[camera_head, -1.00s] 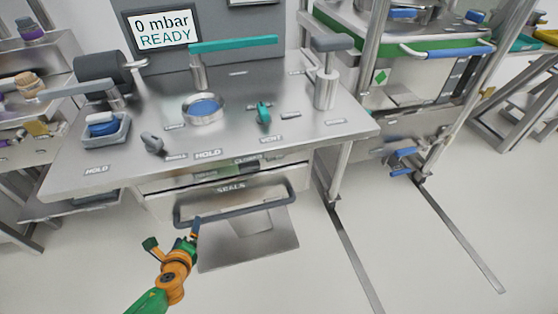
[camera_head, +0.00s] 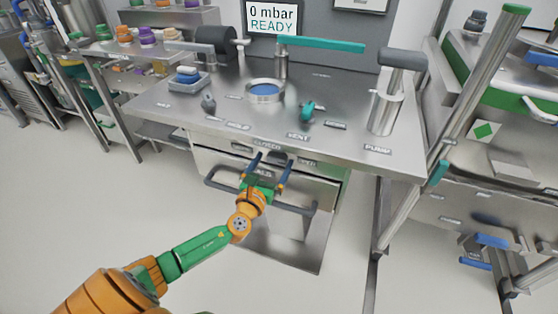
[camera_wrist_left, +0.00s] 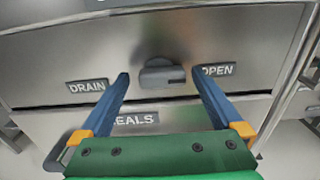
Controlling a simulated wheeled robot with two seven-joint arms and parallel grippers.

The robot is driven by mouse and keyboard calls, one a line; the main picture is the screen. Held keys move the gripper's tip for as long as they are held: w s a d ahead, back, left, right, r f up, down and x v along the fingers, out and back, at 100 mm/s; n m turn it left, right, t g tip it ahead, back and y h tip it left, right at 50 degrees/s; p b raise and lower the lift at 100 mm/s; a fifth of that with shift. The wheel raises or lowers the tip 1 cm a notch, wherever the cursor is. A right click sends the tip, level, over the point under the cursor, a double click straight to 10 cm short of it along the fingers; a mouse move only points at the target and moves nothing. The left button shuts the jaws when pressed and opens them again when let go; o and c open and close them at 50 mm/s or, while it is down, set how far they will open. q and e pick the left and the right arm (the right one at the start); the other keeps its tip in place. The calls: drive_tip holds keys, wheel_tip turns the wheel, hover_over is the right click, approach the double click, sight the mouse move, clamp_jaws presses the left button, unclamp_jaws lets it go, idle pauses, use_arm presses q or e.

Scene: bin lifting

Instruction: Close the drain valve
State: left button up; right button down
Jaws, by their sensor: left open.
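The drain valve is a small grey knob (camera_wrist_left: 160,74) on the metal panel under the bench top, between the DRAIN label (camera_wrist_left: 86,86) and the OPEN label (camera_wrist_left: 217,71) in the left wrist view. Its lever lies roughly level, with its end towards OPEN. In the head view the knob (camera_head: 279,157) shows partly, close to the CLOSED label (camera_head: 267,145). My left gripper (camera_head: 273,160) is open in front of the panel, its fingers either side of the knob in the wrist view (camera_wrist_left: 161,76). I cannot tell whether they touch it. My right gripper is out of view.
The SEALS drawer's grey bar handle (camera_head: 222,186) sticks out just below my left gripper. The bench top (camera_head: 235,126) overhangs above, bearing a VENT valve (camera_head: 306,112), a round blue port (camera_head: 264,91) and a pump (camera_head: 384,110). The floor at front left is clear.

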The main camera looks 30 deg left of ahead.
use_arm(q)
drive_tip(key=shift+w+a+f, duration=0.1)
drive_tip(key=shift+w+a, duration=0.05)
drive_tip(key=shift+w, duration=0.55)
drive_tip(key=shift+w+a, duration=0.1)
drive_tip(key=shift+w, duration=0.55)
drive_tip(key=shift+c, duration=0.2)
